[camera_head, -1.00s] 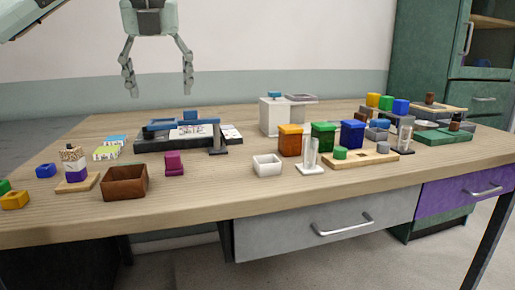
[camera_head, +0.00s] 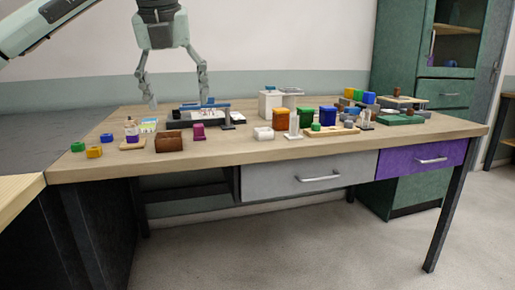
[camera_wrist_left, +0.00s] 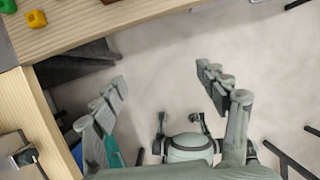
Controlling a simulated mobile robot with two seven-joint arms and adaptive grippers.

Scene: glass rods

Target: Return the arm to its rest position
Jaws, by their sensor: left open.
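My left gripper (camera_head: 179,103) is open and empty in the head view, with its fingers pointing down, appearing above the back left part of the wooden table (camera_head: 230,154). In the left wrist view the two fingers of my left gripper (camera_wrist_left: 160,90) are spread wide with nothing between them and the floor below. My left arm comes in from the upper left corner of the head view. My right gripper is not seen in the head view.
On the table stand a brown box (camera_head: 168,141), a white bowl (camera_head: 264,133), colored canisters (camera_head: 281,118) and a glass-like rod holder (camera_head: 293,127). A grey drawer (camera_head: 309,177) and a purple drawer (camera_head: 421,163) are shut. A green cabinet (camera_head: 439,93) stands behind right. Floor in front is clear.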

